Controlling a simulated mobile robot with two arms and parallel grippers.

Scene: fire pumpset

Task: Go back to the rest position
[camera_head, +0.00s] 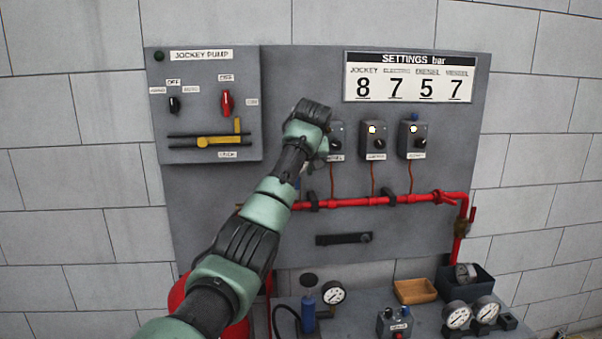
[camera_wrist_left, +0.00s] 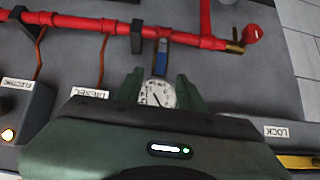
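My left arm comes in from the lower left of the head view and reaches up to the grey panel (camera_head: 420,240). My left gripper (camera_head: 312,112) is beside the leftmost of the small control boxes; its fingertips are hard to make out there. In the left wrist view, its two green fingers (camera_wrist_left: 158,88) stand apart on either side of a round white gauge (camera_wrist_left: 157,94). The gauge is in line with a blue-and-grey fitting (camera_wrist_left: 162,60) below the red pipe. Whether the fingers touch the gauge cannot be told. My right gripper is not in view.
The red pipe (camera_head: 350,201) crosses the panel. A jockey pump box (camera_head: 205,105) is at left. On the lower bench are a standing gauge (camera_head: 333,292), a wooden tray (camera_head: 415,291), a dark bin (camera_head: 482,283) and more gauges (camera_head: 457,315).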

